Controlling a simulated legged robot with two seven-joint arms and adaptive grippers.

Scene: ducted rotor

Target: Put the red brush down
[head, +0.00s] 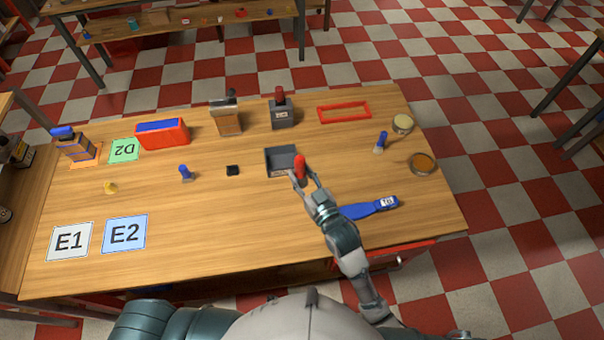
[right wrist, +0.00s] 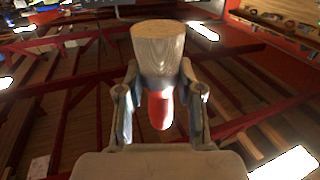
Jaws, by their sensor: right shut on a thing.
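My right gripper (head: 305,179) is shut on the red brush (head: 300,164), over the right end of an open dark grey tray (head: 272,157). From the head view I cannot tell whether the brush touches the tray. In the right wrist view the brush sits between the two fingers (right wrist: 158,85). Its red part (right wrist: 160,110) is between them, and its pale, blunt round end (right wrist: 158,42) sticks out past the fingertips. A flat red rectangular frame (head: 344,111) lies at the back right of the table, clear of the gripper. My left gripper is not in view.
A dark box with a red top (head: 282,110) stands behind the tray. A blue flat tool (head: 370,208) lies right of my wrist. The table's front middle is clear.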

